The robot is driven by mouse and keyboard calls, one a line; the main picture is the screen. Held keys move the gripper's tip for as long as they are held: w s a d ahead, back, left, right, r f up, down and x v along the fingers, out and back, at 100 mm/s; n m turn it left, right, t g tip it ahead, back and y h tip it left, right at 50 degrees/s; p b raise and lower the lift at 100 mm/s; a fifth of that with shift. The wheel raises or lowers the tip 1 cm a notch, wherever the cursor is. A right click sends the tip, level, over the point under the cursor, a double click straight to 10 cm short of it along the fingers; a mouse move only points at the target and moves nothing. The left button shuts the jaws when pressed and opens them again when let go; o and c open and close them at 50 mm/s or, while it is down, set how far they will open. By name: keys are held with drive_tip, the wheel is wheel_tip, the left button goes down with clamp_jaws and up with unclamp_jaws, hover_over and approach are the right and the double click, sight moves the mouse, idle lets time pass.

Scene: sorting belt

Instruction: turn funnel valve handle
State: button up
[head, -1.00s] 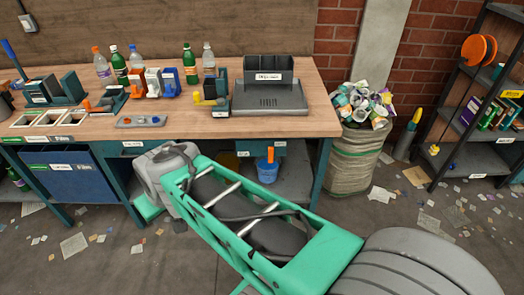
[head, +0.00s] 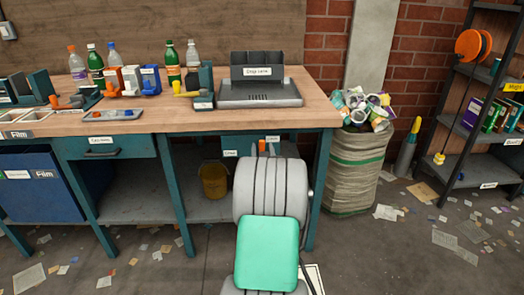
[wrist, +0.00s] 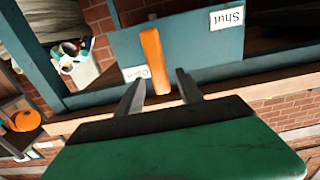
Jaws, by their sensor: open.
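An orange valve handle (wrist: 155,60) stands nearly upright in the wrist view against a teal panel (wrist: 190,45). My gripper (wrist: 159,78) is open, with one finger on each side of the handle's lower end. I cannot tell whether either finger touches it. A label reading "Shut" (wrist: 227,17), upside down, is on the panel to the right. Another label (wrist: 134,73), partly hidden and hard to read, is next to the handle's lower left. In the head view, only a small orange part of the handle (head: 262,146) shows above my arm; my gripper is hidden there.
The workbench (head: 180,120) holds a grey hopper unit (head: 262,92), bottles and small bins. A yellow bucket (head: 214,181) stands beneath. A sack of cans (head: 357,170) and a dark shelf (head: 462,160) stand to the right. Paper litters the floor.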

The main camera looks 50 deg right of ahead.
drive_tip(key=shift+x, duration=1.2)
clamp_jaws()
idle(0.5)
